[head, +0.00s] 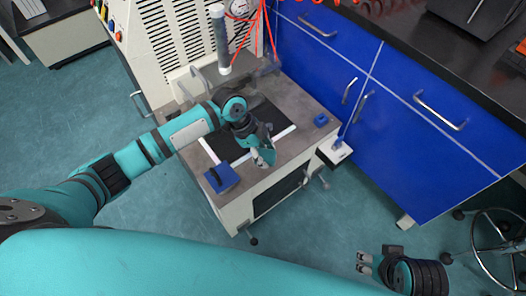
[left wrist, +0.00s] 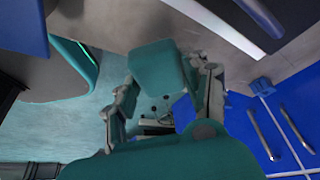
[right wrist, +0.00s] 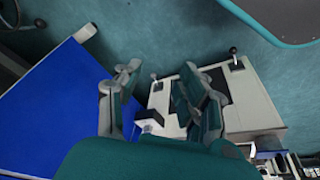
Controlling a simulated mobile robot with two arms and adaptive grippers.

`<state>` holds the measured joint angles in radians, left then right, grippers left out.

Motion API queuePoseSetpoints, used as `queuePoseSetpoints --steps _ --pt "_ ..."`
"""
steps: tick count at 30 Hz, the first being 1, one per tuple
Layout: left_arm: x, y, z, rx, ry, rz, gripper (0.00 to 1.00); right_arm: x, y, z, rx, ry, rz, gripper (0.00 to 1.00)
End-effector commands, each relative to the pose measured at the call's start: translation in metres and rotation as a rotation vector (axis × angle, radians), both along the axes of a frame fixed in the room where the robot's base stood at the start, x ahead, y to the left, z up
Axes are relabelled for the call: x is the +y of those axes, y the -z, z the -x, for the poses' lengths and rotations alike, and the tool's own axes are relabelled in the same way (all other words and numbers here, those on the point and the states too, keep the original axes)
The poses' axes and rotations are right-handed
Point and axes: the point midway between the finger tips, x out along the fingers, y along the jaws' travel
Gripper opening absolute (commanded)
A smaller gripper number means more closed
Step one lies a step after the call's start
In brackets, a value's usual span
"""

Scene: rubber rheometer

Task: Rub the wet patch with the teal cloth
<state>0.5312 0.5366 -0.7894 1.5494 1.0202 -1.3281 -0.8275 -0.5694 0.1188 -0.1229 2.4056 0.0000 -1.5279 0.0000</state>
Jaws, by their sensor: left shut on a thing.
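My left gripper (head: 262,153) is low over the front part of the grey worktop, by a black area with a white border (head: 286,132). In the left wrist view its fingers (left wrist: 165,82) are shut on the folded teal cloth (left wrist: 158,66). In the head view the cloth is hard to tell from the teal gripper parts. I cannot tell whether the cloth touches the worktop. I cannot make out the wet patch in any view. My right gripper (head: 364,262) is low in the head view, over the floor; in the right wrist view its fingers (right wrist: 160,100) stand apart and empty.
A blue block with a dark handle (head: 220,178) lies at the worktop's front left corner. A small blue piece (head: 321,119) is near its right edge. A clear tube (head: 220,45) and red hoses are behind. Blue cabinets (head: 340,60) stand at right, with a stool (head: 497,245) nearby.

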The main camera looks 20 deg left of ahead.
Motion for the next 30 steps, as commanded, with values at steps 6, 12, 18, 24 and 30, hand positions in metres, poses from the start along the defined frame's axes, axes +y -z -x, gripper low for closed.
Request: queuePoseSetpoints --steps 6,12,18,24,30 --pt "-0.001 -0.006 0.0 -0.001 -0.001 0.001 0.16 0.001 0.019 -0.006 0.01 -0.001 0.0 0.4" --pt "-0.002 -0.01 0.001 0.0 -0.002 0.001 0.16 0.002 0.037 -0.009 0.019 -0.002 0.0 0.4" --pt "-0.003 -0.014 0.001 0.0 -0.004 0.001 0.16 0.003 0.055 -0.011 0.029 -0.004 0.0 0.4" --pt "-0.004 -0.019 0.001 -0.001 -0.006 0.001 0.16 0.003 0.072 -0.011 0.038 -0.006 0.001 0.4" --pt "-0.005 -0.023 0.002 0.0 -0.008 0.001 0.16 0.003 0.09 -0.01 0.047 -0.007 0.001 0.4"
